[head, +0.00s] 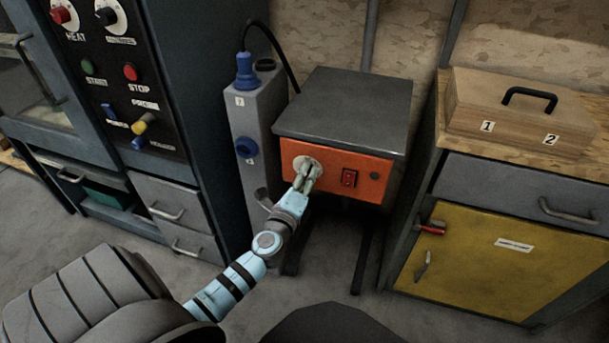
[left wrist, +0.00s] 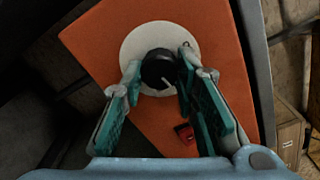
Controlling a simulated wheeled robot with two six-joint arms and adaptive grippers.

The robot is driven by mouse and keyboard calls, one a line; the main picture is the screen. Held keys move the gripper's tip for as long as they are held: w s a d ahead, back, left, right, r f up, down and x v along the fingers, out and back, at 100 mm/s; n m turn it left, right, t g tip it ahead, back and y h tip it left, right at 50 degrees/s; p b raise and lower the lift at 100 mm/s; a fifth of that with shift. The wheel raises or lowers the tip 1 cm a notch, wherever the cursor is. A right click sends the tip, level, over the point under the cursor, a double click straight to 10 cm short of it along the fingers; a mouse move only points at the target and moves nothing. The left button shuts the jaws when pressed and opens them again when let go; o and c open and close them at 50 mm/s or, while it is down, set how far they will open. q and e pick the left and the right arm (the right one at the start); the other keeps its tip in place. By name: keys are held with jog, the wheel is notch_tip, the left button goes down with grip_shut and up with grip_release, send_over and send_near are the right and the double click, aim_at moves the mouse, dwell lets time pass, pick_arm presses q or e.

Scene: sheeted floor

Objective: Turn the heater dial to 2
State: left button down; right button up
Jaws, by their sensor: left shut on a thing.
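The heater (head: 345,119) is a box with a grey top and an orange front panel, standing on dark legs. Its dial is a black knob (left wrist: 158,69) on a round pale plate (left wrist: 130,50), seen in the left wrist view. A light pointer line on the knob points to the lower right in that view. My left gripper (left wrist: 160,75) has its fingers on both sides of the knob and is shut on it. In the head view the left gripper (head: 304,178) covers the knob on the pale plate. My right gripper is not in view.
A red switch (head: 349,178) sits right of the dial on the orange panel. A grey unit (head: 257,125) with blue plugs stands left of the heater. A yellow-door cabinet (head: 480,262) with a wooden case (head: 520,105) stands at right. A control panel (head: 120,85) is at left.

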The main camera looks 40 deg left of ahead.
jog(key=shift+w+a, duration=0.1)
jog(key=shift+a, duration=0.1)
pick_arm(q)
jog(key=c, duration=1.7)
grip_release()
jog(key=o, duration=0.4)
jog(key=shift+o, duration=0.3)
jog(key=v, duration=1.2)
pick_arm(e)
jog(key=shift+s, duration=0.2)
pick_arm(q)
jog(key=shift+d, duration=0.1)
